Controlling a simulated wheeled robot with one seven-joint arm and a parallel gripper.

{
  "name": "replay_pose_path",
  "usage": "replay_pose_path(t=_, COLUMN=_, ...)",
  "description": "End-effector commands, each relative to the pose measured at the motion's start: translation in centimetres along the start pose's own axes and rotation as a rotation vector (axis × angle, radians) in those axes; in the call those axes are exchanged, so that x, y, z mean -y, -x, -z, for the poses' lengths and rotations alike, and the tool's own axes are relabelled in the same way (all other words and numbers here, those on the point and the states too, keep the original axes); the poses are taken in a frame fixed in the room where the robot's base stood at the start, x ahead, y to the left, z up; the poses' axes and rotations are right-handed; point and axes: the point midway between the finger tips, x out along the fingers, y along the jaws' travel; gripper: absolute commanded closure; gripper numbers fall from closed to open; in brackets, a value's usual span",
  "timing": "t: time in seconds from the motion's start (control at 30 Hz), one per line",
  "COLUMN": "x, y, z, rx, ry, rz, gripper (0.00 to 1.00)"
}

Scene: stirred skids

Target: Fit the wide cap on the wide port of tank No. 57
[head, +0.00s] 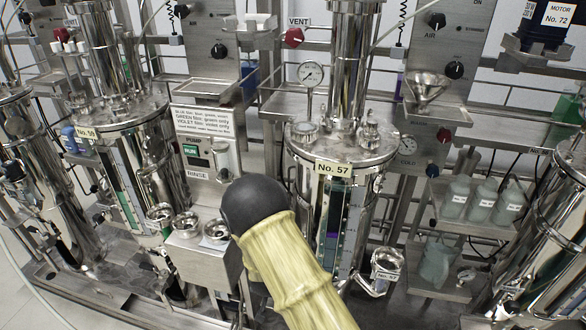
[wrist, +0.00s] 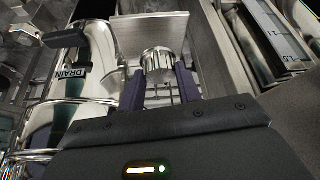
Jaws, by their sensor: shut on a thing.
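Tank No. 57 (head: 300,185) is the shiny steel vessel right of centre in the head view, with its yellow number label near the top. Its lid (head: 345,148) carries a knurled cap-like fitting (head: 305,133) at the left, a tall column and a smaller fitting (head: 371,132) at the right. I cannot tell which is the wide port. In the wrist view my gripper (wrist: 160,85) is shut on a knurled round metal cap (wrist: 158,60), held between its purple fingers. I cannot tell its size. In the head view my arm hides the gripper and cap.
Metal cups (head: 186,223) stand on a stand left of the tank, and another cup (head: 386,262) hangs at its lower right. In the wrist view a grey plate (wrist: 150,28) lies just beyond the cap.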

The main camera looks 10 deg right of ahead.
Motion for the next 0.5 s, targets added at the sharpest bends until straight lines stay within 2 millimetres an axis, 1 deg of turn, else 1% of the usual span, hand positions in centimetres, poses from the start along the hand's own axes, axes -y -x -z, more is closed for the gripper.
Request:
replay_pose_path(t=0.03, x=0.44, y=1.19, z=2.21, rx=-0.049, ry=-0.01, rz=0.015, gripper=0.9)
replay_pose_path(t=0.37, x=0.38, y=1.19, z=2.24, rx=-0.049, ry=-0.011, rz=0.014, gripper=0.9)
replay_pose_path(t=0.5, x=0.39, y=0.28, z=1.76, rx=-0.049, ry=-0.011, rz=0.013, gripper=0.9)
